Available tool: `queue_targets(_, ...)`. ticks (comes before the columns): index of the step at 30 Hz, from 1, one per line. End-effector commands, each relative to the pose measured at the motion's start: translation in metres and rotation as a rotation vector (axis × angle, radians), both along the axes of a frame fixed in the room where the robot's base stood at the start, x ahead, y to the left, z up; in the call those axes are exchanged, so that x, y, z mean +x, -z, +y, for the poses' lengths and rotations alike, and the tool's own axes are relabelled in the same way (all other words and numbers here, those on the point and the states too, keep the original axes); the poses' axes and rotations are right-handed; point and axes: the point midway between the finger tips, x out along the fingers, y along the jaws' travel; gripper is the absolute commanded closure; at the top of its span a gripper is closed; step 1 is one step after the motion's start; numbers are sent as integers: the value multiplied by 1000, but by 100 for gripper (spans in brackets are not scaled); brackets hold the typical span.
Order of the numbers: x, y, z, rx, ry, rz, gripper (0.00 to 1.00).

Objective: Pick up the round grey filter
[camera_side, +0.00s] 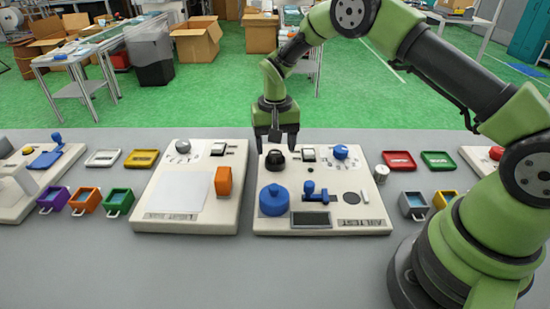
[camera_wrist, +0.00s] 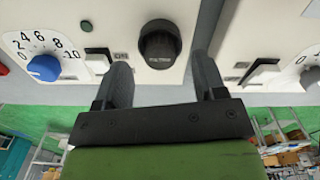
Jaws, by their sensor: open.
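A small grey cylinder (camera_side: 380,173) stands on the table just right of the AIR TEST panel (camera_side: 376,222); a flat dark grey disc (camera_side: 351,198) lies on that panel's right half. I cannot tell which of the two is the filter. Neither is recognisable in the wrist view. My gripper (camera_side: 275,143) is open and empty, pointing down over the panel's back left corner, well left of both. A black round knob (camera_side: 275,160) is close below it. In the wrist view the knob (camera_wrist: 160,44) shows beyond and between the spread fingers (camera_wrist: 160,75).
The panel also bears a large blue round part (camera_side: 274,201), a blue dial knob (camera_side: 341,151), a blue lever (camera_side: 318,196) and a dark display (camera_side: 310,219). A second panel (camera_side: 160,215) with an orange block (camera_side: 223,181) stands left. Red (camera_side: 400,161) and green trays (camera_side: 438,161) lie right.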

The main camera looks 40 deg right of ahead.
Motion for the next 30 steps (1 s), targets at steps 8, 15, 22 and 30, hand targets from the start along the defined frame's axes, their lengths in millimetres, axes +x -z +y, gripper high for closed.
queue_targets(8, 0, 21, 0, 1, 1, -2, 36)
queue_targets(15, 0, 20, 0, 1, 0, -2, 59)
queue_targets(22, 0, 20, 0, 1, 0, -2, 89)
queue_targets(30, 1, 18, 0, 1, 0, -3, 89)
